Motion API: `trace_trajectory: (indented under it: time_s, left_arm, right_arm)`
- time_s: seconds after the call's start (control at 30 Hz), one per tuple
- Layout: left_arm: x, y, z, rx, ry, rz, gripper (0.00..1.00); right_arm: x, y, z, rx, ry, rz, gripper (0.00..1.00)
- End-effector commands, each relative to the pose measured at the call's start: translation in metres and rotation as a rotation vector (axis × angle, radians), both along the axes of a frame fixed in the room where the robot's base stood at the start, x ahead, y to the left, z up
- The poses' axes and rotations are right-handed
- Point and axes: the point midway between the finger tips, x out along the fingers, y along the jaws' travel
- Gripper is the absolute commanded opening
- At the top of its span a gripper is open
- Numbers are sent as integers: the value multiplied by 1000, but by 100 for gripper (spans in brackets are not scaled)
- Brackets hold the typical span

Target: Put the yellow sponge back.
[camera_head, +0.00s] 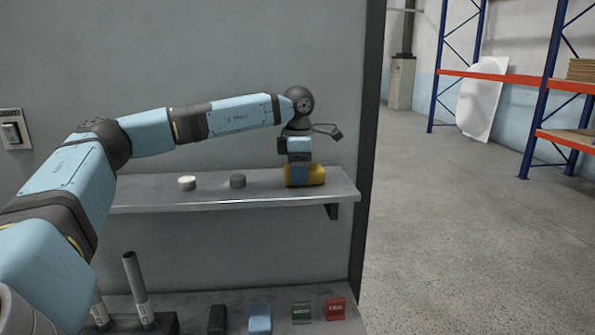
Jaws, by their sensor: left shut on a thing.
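The yellow sponge (317,175) is near the right end of the grey wall shelf (220,205). My left gripper (299,176) comes down from above and is shut on the sponge; its fingers cover part of the sponge's front. The sponge is at the shelf's surface, but I cannot tell whether it rests on it or is held just above. My right gripper is not in view.
Below, a counter (285,298) holds a blue block (260,318), a black item (217,319), green (302,312) and red (335,309) items, and upright tubes (138,285).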

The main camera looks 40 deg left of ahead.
Motion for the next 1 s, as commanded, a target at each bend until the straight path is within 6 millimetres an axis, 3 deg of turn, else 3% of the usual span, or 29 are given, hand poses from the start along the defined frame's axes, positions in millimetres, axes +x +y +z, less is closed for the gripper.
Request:
trace_trajectory:
  time_s: [0.03, 0.07, 0.17, 0.57, 1.0]
  left_arm:
    - [0, 0, -3, 0, 1, 0, 43]
    - [0, 0, -3, 0, 0, 0, 68]
    - [0, 0, -2, 0, 0, 0, 90]
    - [0, 0, 6, 0, -1, 0, 91]
    - [0, 0, 93, -1, -3, 1, 91]
  right_arm:
    - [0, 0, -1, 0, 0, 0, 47]
    - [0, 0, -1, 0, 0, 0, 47]
    - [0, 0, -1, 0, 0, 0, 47]
    - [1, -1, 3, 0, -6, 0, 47]
    - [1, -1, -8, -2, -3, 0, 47]
